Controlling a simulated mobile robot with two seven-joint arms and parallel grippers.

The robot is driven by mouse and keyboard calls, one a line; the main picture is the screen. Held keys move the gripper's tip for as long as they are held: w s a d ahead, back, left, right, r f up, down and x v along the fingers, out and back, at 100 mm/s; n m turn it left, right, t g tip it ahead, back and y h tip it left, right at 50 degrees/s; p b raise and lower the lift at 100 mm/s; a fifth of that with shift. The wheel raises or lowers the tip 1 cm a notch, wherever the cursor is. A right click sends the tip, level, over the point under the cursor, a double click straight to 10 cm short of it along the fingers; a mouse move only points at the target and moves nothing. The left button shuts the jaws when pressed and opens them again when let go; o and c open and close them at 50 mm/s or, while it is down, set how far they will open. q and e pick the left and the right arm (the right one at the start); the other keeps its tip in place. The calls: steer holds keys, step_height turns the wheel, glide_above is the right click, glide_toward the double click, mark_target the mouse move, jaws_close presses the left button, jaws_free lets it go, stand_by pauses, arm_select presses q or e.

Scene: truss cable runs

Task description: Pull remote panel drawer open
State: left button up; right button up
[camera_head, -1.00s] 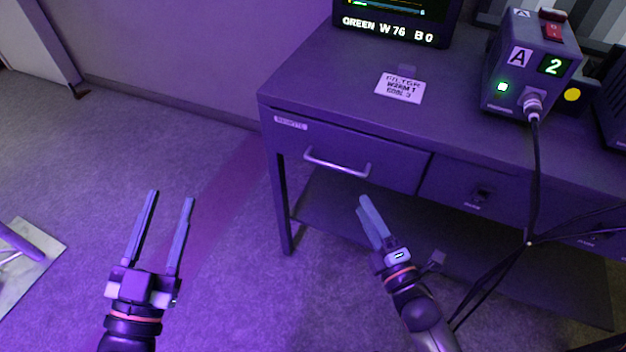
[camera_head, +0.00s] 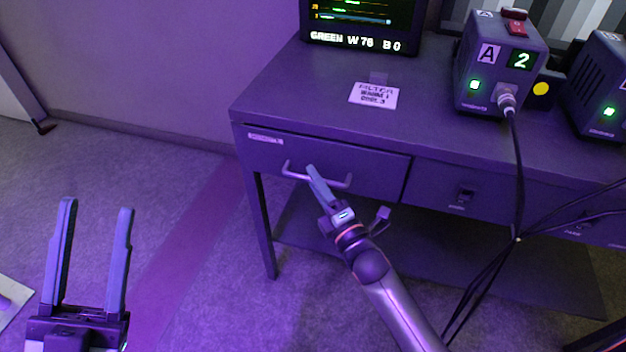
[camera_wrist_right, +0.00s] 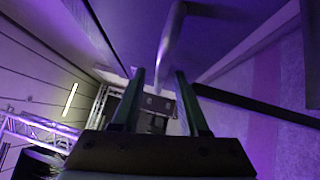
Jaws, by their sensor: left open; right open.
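The remote panel drawer (camera_head: 370,178) is the left drawer under the desk top, with a small label at its upper left; its front looks flush with the desk. Its bar handle (camera_head: 291,170) crosses the drawer front. My right gripper (camera_head: 313,172) is at the handle, its fingers overlapping the bar in the head view. In the right wrist view the handle (camera_wrist_right: 172,40) runs down toward the space between the open fingers (camera_wrist_right: 157,75); contact cannot be told. My left gripper (camera_head: 98,205) is open and empty over the floor at the left.
On the desk stand a monitor (camera_head: 360,25), a power box marked A 2 (camera_head: 497,65) and a paper card (camera_head: 374,95). Black cables (camera_head: 517,170) hang in front of the desk at the right.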

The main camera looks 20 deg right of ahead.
steer(key=shift+w+a+r, duration=0.1)
steer(key=shift+w+a, duration=0.05)
steer(key=shift+w, duration=0.45)
jaws_close()
stand_by(1.1)
